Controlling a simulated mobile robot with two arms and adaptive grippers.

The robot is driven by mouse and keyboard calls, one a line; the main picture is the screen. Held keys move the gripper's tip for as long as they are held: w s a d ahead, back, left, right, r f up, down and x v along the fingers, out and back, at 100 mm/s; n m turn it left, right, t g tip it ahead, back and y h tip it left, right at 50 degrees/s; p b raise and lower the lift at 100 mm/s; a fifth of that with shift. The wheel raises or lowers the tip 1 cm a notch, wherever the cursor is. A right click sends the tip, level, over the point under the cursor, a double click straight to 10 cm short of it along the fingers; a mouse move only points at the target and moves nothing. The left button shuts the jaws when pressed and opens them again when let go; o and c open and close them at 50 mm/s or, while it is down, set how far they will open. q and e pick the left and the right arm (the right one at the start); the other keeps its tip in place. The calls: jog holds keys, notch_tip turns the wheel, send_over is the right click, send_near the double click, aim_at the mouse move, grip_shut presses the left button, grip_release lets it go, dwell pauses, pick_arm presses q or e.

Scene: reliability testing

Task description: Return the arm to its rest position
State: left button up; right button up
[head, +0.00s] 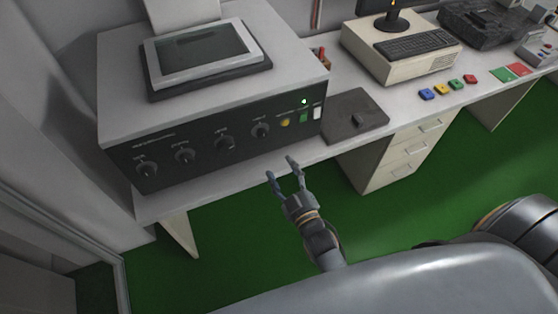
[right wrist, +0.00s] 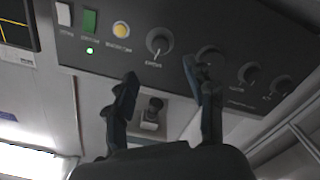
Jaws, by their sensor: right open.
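My right gripper (head: 282,172) is open and empty, just in front of the desk's front edge and below the control panel. In the right wrist view its two fingers (right wrist: 163,95) stand apart with nothing between them. The black control panel (head: 215,140) has a row of knobs, a yellow button (head: 285,123), a green switch (head: 303,117) and a white switch (head: 317,113). A green light glows on it. The panel also shows tilted in the right wrist view (right wrist: 180,25), behind the fingers. My left gripper is not in view.
The control box (head: 285,60) carries a tablet-like screen (head: 205,52). A dark flat pad (head: 355,112) lies on the desk to its right. Farther right are a beige computer with keyboard (head: 385,62), coloured buttons (head: 449,86) and drawers (head: 400,158). Green floor (head: 235,235) is open below the gripper.

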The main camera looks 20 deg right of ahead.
jog(key=s+a+f+m+g+b, duration=0.1)
jog(key=s+f+g, duration=0.4)
jog(key=f, duration=0.9)
jog(key=s+f+m+g, duration=0.1)
jog(key=s+f+g, duration=0.2)
jog(key=s+f, duration=0.7)
jog(key=s+d+f+m+g, duration=0.1)
jog(key=s+d+f+g, duration=0.2)
jog(key=s+f, duration=0.6)
jog(key=s+d+f+m+g+b, duration=0.1)
jog(key=s+d+f+g, duration=0.3)
jog(key=s+f, duration=0.6)
jog(key=s+m+g, duration=0.1)
jog(key=s+g, duration=0.1)
jog(key=s, duration=0.3)
jog(key=shift+f+h, duration=0.25)
jog(key=shift+h, duration=0.05)
jog(key=shift+w+a, duration=0.1)
